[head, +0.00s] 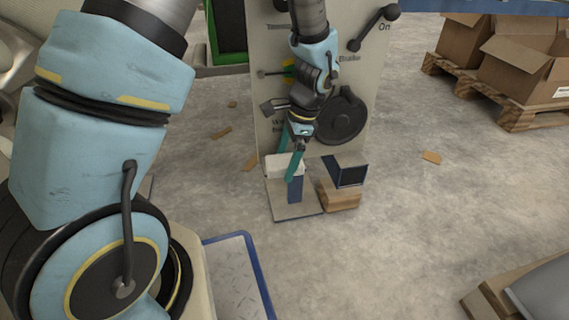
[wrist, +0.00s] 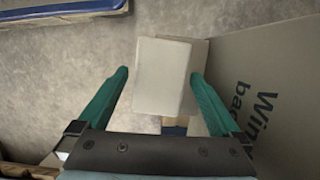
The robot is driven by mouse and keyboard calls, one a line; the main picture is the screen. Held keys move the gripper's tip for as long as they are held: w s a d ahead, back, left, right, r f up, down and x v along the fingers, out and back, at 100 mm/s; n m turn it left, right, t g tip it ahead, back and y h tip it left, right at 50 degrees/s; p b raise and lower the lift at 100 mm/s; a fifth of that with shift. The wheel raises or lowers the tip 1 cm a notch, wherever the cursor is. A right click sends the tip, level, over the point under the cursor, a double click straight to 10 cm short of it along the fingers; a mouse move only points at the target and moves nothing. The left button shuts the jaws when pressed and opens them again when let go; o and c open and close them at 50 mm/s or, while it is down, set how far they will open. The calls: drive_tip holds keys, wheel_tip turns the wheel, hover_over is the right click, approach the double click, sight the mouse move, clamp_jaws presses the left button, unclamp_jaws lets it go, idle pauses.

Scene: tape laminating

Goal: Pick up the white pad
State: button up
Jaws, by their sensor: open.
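The white pad (wrist: 162,75) is a pale rectangular block, seen from above in the wrist view between the two teal fingers. It also shows in the head view (head: 277,168), partly behind my gripper, by a blue post (head: 295,190) on a pale base plate (head: 297,211). My gripper (wrist: 160,76) is open, with one finger on each side of the pad. A gap shows between the left finger and the pad; the right finger is close to the pad's edge. In the head view my gripper (head: 296,165) points down at the pad.
A grey machine panel (head: 352,65) with levers and a black wheel stands right behind the pad. A wooden block with a dark box (head: 348,175) is just right of the base plate. Cardboard boxes on a pallet (head: 515,100) are at the back right. Open floor lies in front.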

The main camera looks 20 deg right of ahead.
drive_tip(key=c, duration=1.3)
drive_tip(key=shift+o, duration=0.2)
